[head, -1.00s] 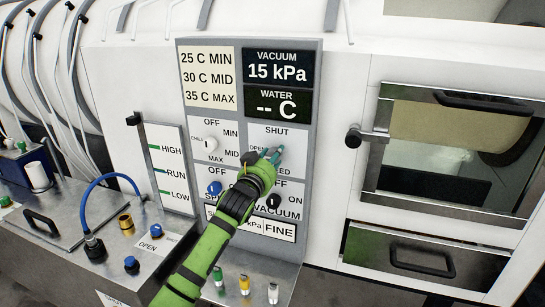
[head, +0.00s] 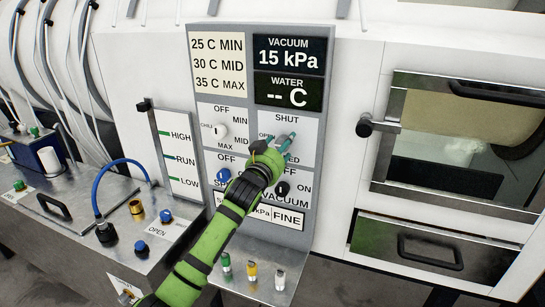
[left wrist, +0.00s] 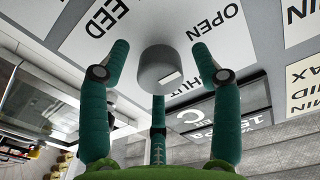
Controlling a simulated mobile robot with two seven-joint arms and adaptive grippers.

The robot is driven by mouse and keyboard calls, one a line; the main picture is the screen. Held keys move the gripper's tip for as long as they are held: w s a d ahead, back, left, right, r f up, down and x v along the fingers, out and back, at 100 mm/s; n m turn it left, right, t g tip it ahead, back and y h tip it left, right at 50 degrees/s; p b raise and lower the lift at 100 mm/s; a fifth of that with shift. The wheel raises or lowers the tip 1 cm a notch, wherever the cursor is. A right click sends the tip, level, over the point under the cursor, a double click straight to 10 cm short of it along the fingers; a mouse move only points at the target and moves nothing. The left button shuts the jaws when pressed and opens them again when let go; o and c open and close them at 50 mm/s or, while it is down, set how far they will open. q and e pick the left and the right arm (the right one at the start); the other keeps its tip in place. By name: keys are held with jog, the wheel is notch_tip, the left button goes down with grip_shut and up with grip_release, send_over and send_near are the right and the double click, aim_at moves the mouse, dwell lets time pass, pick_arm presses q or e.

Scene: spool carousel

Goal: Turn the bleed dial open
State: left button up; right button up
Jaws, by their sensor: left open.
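The bleed dial (left wrist: 158,70) is a round grey knob with a white mark on its face in the left wrist view. The words OPEN (left wrist: 215,22), SHUT and BLEED, partly cut off or covered, surround it on a white label. The white mark is on the knob's lower right in that view, on the side of SHUT. My left gripper (left wrist: 158,85) is open, its teal fingers spread around the dial with visible gaps at the sides. In the head view my left gripper (head: 278,147) is in front of the bleed label and hides most of the dial.
A temperature dial (head: 220,131) is left of my gripper, and a black vacuum knob (head: 282,188) is close below it.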

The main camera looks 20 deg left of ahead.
pick_arm(q)
jog(key=s, duration=1.1)
jog(key=shift+a+f, duration=0.15)
jog(key=shift+a, duration=0.25)
